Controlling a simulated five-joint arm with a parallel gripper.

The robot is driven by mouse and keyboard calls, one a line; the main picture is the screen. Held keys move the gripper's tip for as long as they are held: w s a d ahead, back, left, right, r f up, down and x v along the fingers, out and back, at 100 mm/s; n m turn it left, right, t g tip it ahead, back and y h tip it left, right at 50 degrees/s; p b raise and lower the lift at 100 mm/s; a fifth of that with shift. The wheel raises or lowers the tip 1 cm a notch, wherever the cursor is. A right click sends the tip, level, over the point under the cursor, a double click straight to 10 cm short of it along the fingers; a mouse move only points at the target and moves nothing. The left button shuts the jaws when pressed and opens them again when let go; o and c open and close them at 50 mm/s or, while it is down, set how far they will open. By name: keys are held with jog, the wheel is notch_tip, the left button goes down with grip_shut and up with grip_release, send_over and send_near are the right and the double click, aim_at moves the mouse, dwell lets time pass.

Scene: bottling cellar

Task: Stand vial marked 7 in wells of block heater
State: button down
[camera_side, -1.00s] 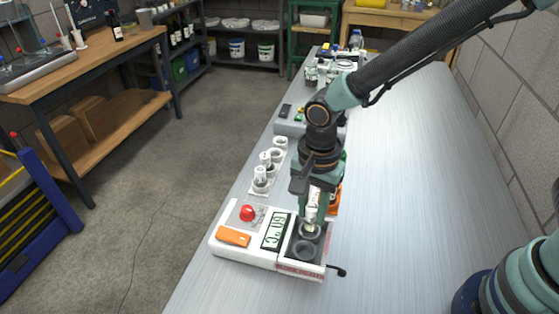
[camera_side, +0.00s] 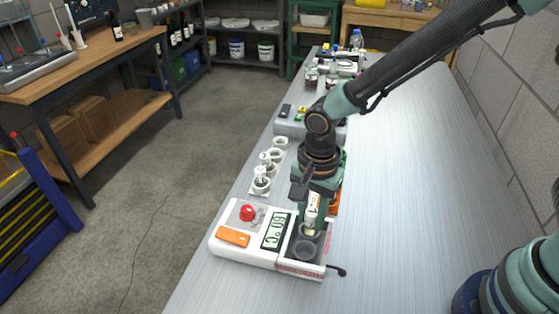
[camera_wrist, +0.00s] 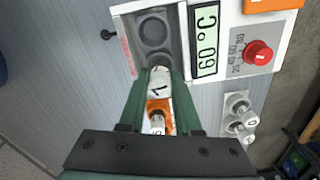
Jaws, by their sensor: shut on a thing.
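The vial marked 7 (camera_wrist: 160,82) is white-labelled and held between the two fingers of my gripper (camera_wrist: 159,88). In the side view the vial (camera_side: 312,211) looks roughly upright, with its clear lower end at the rear well of the block heater (camera_side: 247,250). I cannot tell whether the tip is inside that well or just above it. The heater is white with a red knob, an orange switch and a 60 °C display. Its dark block (camera_wrist: 174,14) has a front well (camera_wrist: 153,30) that looks empty. My gripper (camera_side: 311,205) is shut on the vial.
An orange holder (camera_wrist: 158,106) with another vial is just behind the heater. A pale rack (camera_wrist: 238,102) with white-capped vials stands beside it. A grey device (camera_side: 290,128) is farther back. The bench to the right (camera_side: 410,180) is clear.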

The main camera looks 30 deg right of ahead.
jog(key=shift+f, duration=0.2)
jog(key=shift+f, duration=0.35)
jog(key=shift+f, duration=0.45)
dwell(0.4)
jog(key=shift+c, duration=1.8)
grip_release()
jog(key=shift+r, duration=0.35)
jog(key=shift+o, duration=0.6)
jog(key=shift+r, duration=2.65)
jog(key=shift+r, duration=0.1)
